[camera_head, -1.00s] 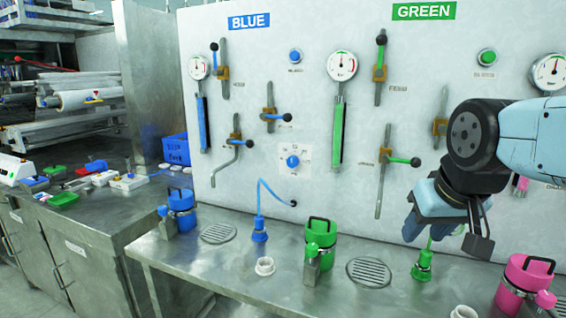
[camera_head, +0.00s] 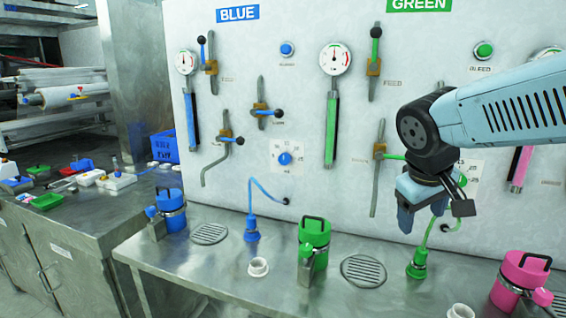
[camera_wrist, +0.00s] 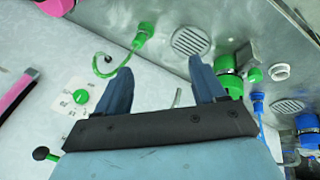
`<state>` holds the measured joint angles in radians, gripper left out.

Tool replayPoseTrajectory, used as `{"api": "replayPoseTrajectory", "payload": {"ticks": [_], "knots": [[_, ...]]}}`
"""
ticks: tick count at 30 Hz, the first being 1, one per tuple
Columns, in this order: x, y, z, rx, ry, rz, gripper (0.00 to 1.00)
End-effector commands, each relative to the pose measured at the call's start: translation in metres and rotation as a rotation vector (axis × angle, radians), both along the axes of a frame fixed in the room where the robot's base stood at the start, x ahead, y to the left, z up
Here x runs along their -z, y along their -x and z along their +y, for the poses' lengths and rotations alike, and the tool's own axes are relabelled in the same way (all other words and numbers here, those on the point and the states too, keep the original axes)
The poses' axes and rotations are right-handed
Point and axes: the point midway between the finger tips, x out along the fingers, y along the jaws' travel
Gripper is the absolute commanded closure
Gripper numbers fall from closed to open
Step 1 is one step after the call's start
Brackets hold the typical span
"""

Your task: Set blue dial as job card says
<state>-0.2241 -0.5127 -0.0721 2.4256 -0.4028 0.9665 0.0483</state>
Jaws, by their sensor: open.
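The blue dial (camera_head: 284,158) is a round blue knob on a white scale plate on the panel, under the BLUE sign (camera_head: 238,14). Its pointer setting is too small to read. My gripper (camera_head: 420,218) is open and empty, to the right of the blue dial and in front of the green station. In the wrist view my two blue fingers (camera_wrist: 163,88) are spread apart with nothing between them. The green dial (camera_wrist: 81,96) shows to their left there. I cannot make out a job card in these frames.
A green canister (camera_head: 314,232), a blue canister (camera_head: 170,208), a blue nozzle with hose (camera_head: 251,232) and a white cup (camera_head: 258,267) stand on the steel bench. Blue lever handles (camera_head: 278,113) stick out near the dial. A pink canister (camera_head: 520,278) stands at right.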

Motion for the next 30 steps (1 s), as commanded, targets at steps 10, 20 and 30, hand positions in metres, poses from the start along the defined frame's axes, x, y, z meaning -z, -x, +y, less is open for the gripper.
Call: {"api": "replayPoseTrajectory", "payload": {"ticks": [10,20,30], "knots": [[0.012,-0.098,0.016,-0.298,0.476,0.110,0.30],[0.015,-0.189,0.088,-0.585,0.928,0.070,0.30],[0.027,-0.255,0.234,-0.904,1.392,-0.113,0.30]]}}
